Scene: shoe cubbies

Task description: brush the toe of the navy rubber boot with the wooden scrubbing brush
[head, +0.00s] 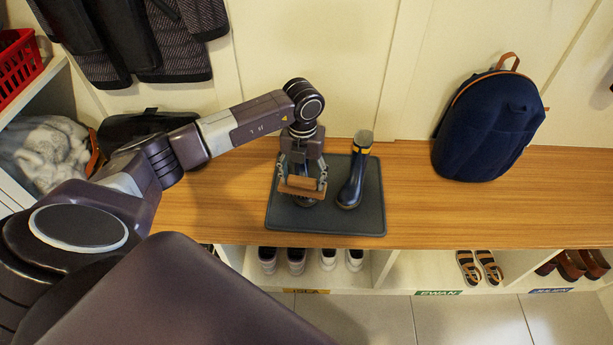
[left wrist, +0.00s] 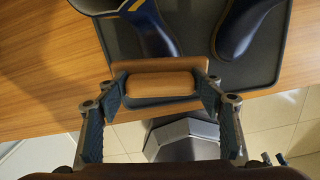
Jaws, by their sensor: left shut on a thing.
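My left gripper (head: 302,184) is shut on the wooden scrubbing brush (head: 300,191), which lies crosswise between its fingers. The brush also shows in the left wrist view (left wrist: 160,82), level between the fingertips. Two navy rubber boots with yellow bands stand on a dark grey mat. The right-hand boot (head: 352,182) is upright and in clear view. The left-hand boot (head: 307,203) is mostly hidden behind my gripper and brush; its foot shows in the left wrist view (left wrist: 155,38), just beyond the brush. I cannot tell whether brush and boot touch. My right gripper is out of view.
The mat (head: 373,216) lies on a wooden bench top (head: 412,215). A navy backpack (head: 488,125) stands to the right, with clear bench between. Cubbies with shoes (head: 328,257) are below the front edge. A grey fleecy thing (head: 45,150) and a red basket (head: 18,65) are at left.

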